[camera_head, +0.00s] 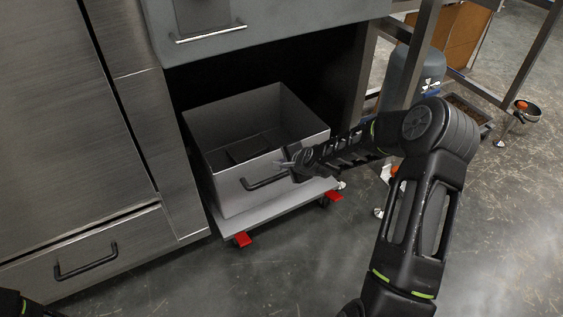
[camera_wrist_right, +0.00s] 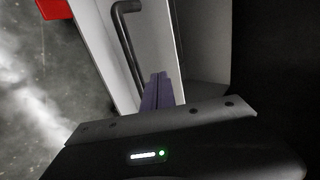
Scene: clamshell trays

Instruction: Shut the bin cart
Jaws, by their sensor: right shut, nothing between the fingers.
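The bin cart (camera_head: 238,196) is an open grey metal box on a low wheeled platform with red caster parts. It stands partly out of the dark opening under the cabinet, with a black bar handle (camera_head: 266,181) on its front. My right gripper (camera_head: 286,164) is shut and empty at the front wall, near the handle's right end. In the right wrist view, the shut fingers (camera_wrist_right: 158,90) point at the bin's front beside the handle (camera_wrist_right: 128,45); whether they touch it I cannot tell. My left gripper is out of view.
A steel cabinet with a closed drawer (camera_head: 85,262) stands to the left. A grey drawer front with a handle (camera_head: 208,32) is above the opening. A metal frame and a blue-grey cylinder (camera_head: 421,75) are to the right. The floor in front is clear.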

